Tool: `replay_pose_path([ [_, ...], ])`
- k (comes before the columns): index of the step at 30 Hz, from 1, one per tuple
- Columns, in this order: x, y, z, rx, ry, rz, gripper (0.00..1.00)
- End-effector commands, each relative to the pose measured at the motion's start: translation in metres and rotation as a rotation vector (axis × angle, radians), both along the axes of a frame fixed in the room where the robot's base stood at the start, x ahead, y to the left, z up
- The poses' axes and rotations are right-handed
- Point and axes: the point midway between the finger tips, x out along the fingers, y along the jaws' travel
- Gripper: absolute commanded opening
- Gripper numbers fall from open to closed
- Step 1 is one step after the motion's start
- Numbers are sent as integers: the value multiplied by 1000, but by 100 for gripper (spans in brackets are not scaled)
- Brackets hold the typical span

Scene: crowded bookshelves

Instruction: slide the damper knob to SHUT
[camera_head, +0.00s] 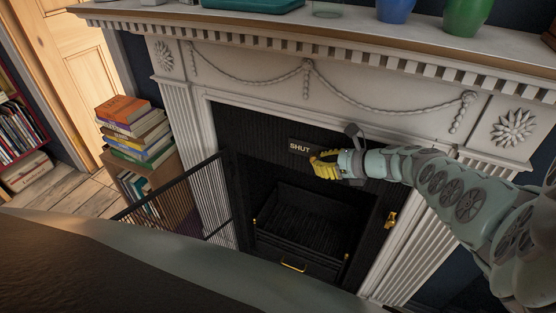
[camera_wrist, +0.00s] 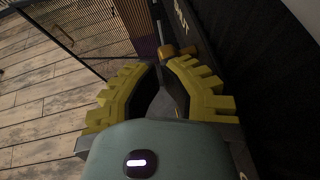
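The black plate lettered SHUT (camera_head: 299,147) is on the dark fireplace surround, under the white mantel. My gripper (camera_head: 315,160), with yellow ridged fingers, is just right of and below this plate. In the wrist view the fingers (camera_wrist: 163,66) are partly open, with a narrow dark gap between them. A small brass knob (camera_wrist: 168,52) shows just beyond the fingertips, close to the lettered plate (camera_wrist: 181,14). I cannot tell whether the fingertips touch it. In the head view my gripper hides the knob.
A black mesh fire screen (camera_head: 178,200) stands open at the left of the grate (camera_head: 300,225). A brass fitting (camera_head: 391,219) is on the right side of the surround. Stacked books (camera_head: 135,128) stand to the left. The mantel shelf (camera_head: 300,25) overhangs above my arm.

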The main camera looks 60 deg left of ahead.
Motion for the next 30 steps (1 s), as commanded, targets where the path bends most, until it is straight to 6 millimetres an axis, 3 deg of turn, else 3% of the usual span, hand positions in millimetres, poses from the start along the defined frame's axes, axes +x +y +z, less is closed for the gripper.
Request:
replay_pose_path([
  [17,-4,5,2,-2,0,0,0],
  [23,5,-11,18,-4,-2,-4,0],
  [30,22,-49,40,-3,-2,-5,0],
])
